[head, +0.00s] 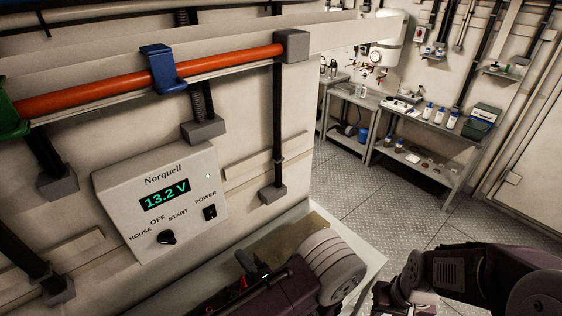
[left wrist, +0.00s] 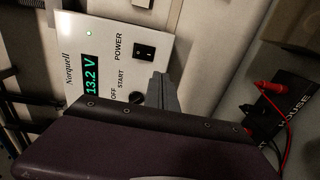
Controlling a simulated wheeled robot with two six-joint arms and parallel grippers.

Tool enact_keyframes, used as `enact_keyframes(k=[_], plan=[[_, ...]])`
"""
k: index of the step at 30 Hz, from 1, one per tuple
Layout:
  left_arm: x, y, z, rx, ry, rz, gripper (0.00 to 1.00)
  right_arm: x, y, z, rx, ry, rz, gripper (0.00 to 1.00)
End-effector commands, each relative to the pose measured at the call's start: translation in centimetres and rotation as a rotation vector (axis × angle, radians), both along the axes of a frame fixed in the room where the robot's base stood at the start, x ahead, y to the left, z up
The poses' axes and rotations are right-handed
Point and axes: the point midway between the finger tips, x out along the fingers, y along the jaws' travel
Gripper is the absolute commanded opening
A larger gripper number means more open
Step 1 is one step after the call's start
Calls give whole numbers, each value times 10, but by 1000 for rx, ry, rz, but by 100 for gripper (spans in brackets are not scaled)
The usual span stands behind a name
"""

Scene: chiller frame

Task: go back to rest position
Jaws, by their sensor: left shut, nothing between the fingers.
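My left gripper (head: 246,262) is low in the head view, in front of and below the white Norquell panel (head: 118,192), with its arm along the bottom edge. Its grey fingers (left wrist: 161,92) are together and empty in the left wrist view. They overlap the area beside the panel's black knob (left wrist: 136,97); I cannot tell the gap, but the head view shows the gripper apart from the knob (head: 167,237). My dark right arm (head: 480,270) is at the lower right; its gripper is not clear at the bottom edge.
The panel reads 13.2 V, with a black power switch (head: 210,212) and a lit green light. Red clips (left wrist: 270,87) and cables lie by a black box labelled HOUSE (left wrist: 294,100). An orange bar (head: 150,82) crosses the wall. Metal floor (head: 350,190) is open towards the shelves (head: 425,135).

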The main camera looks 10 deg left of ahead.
Motion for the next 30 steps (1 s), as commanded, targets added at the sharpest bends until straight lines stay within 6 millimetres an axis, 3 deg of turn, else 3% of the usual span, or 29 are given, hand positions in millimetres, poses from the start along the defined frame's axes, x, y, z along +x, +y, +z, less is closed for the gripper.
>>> enact_keyframes(k=[2,5,8,10,13,15,17,19,22,23,27,30], plan=[[0,5,-6,-1,-1,16,0,0,0,-6,0,0,0,35],[7,27,-18,-57,-57,116,0,0,0,-35,0,0,0,35],[3,71,-14,-153,-184,314,0,0,0,-71,0,0,0,35],[-29,109,-19,-261,-287,547,0,0,0,-95,0,1,0,35],[-95,136,-51,-512,-544,950,0,0,0,-127,0,0,0,35],[-136,127,-85,-720,-809,1261,0,0,0,-147,0,0,0,35],[-155,102,-114,-897,-1092,1543,0,0,0,-160,0,0,0,35],[-154,65,-135,-1056,-1434,1849,0,0,0,-167,0,0,0,35],[-129,16,-140,-1157,-1861,2225,0,0,0,-163,0,0,0,35],[-121,5,-141,1067,1834,-2164,0,0,0,-161,0,0,0,35],[-91,-17,-143,751,1691,-1883,0,0,0,-160,0,-1,0,35],[-85,-18,-143,686,1673,-1815,0,0,0,-160,0,0,0,35]])
